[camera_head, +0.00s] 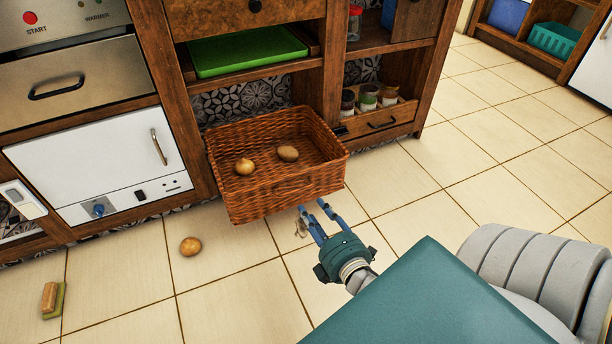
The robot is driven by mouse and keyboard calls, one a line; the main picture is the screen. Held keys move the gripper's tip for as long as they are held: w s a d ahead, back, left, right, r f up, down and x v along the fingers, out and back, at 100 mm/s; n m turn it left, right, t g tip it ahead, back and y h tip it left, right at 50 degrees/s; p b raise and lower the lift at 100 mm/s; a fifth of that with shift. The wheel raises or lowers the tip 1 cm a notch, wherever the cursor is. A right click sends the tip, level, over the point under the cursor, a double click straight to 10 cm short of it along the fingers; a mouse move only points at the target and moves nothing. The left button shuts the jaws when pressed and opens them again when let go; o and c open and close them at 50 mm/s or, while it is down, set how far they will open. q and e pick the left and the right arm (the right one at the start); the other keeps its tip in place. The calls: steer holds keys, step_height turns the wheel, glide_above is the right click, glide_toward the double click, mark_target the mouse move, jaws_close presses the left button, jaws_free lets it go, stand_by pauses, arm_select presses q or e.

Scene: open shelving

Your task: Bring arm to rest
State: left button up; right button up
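My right gripper (318,215) shows at lower centre, in front of a wicker basket (283,193). Its fingers point up toward the basket's front wall and stand apart with nothing seen between them. I cannot tell whether a fingertip touches the wicker. The basket sticks out from the open shelving and holds two potatoes, one on the left (244,167) and one in the middle (288,153). My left gripper is not in view.
A potato (190,246) lies on the tiled floor left of the basket. A brush (51,298) lies at far left. A green tray (247,50) and a box of jars (379,122) sit in the shelving. The floor at right is clear.

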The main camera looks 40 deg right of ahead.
steer(key=shift+v, duration=1.1)
